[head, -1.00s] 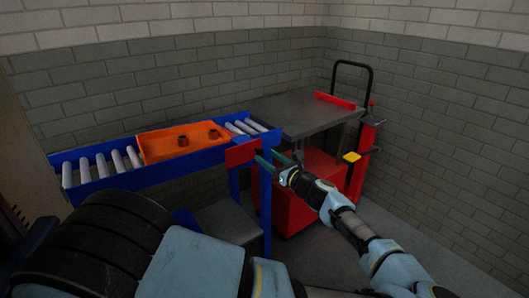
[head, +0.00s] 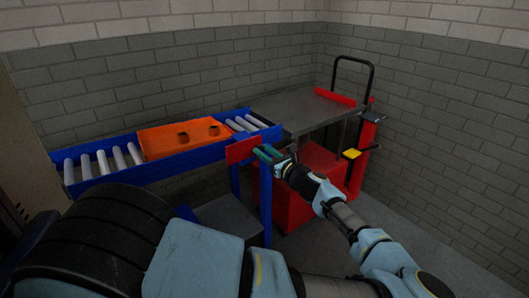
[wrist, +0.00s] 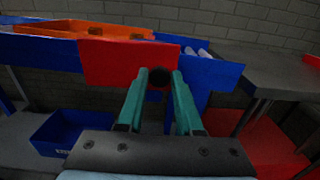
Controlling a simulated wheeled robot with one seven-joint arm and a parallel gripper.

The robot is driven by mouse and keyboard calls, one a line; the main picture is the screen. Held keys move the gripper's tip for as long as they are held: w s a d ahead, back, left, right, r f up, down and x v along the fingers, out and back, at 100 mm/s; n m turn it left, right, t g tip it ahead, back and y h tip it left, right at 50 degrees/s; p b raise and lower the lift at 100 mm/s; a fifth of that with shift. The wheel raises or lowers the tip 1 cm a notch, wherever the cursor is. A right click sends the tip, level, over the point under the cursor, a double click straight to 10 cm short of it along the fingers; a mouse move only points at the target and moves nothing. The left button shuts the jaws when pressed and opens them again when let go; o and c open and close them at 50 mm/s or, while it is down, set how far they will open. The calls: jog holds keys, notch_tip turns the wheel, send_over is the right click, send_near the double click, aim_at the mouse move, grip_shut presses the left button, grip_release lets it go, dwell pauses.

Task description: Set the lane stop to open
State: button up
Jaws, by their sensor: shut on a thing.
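The lane stop appears as a red plate (head: 243,150) on the near side of the blue roller conveyor, at its right end. In the wrist view the red plate (wrist: 125,62) fills the upper middle, with a dark round knob (wrist: 157,78) at its right edge. My gripper (head: 263,153) has its teal fingers at the plate's right edge. In the wrist view the fingers (wrist: 159,80) are shut on the dark knob, one on each side. The fingers hide part of the knob and what lies behind it.
An orange tray (head: 160,148) with small dark parts sits on the conveyor (head: 85,183). A grey-topped cart (head: 292,108) with a red base stands at the right. A blue bin (wrist: 62,142) lies below the conveyor. Brick walls close the corner.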

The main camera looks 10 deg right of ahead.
grip_shut()
dwell(0.8)
